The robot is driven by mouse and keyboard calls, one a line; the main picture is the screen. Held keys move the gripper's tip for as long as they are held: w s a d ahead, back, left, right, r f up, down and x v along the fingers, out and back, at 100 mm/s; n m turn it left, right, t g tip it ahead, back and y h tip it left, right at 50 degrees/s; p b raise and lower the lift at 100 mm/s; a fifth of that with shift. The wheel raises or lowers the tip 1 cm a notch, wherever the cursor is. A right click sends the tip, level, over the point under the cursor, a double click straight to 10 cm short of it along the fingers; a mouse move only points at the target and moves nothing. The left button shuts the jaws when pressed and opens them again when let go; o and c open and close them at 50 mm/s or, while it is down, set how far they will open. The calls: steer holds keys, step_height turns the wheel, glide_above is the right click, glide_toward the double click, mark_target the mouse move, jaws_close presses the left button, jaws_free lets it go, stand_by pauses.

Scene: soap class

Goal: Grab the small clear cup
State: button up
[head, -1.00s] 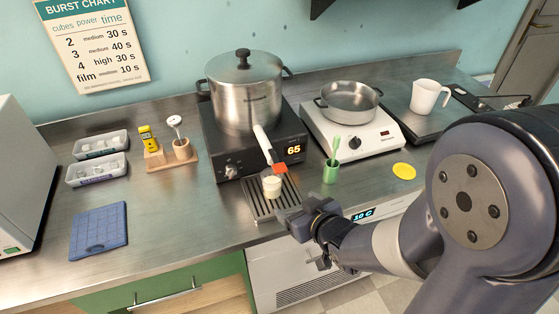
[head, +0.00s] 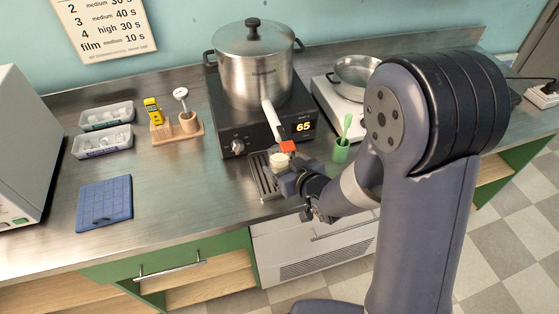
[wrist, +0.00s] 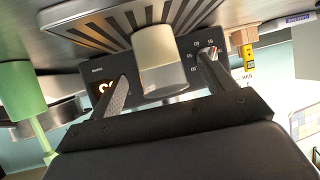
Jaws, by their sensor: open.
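The small cup (head: 281,161) looks cream-coloured and pale rather than plainly clear. It stands upright on the dark slatted drip grate at the counter's front. In the wrist view, which is turned upside down, the cup (wrist: 161,58) shows centred ahead of the jaws. My gripper (head: 288,182) is open and empty, just in front of the cup in the head view and hiding its lower part. In the wrist view the two fingers show on either side of the cup, with gaps. I cannot tell how far the tips reach past it.
A green cup (head: 341,150) stands to the right. A blue mat (head: 104,203) lies left; the counter between is clear.

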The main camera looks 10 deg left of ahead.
mark_target(275, 156)
steer(key=shift+p+x, duration=0.4)
steer(key=shift+x, duration=1.6)
steer(key=shift+r, duration=0.1)
steer(key=c, duration=1.2)
steer(key=shift+o, duration=0.2)
steer(key=shift+r, duration=0.15)
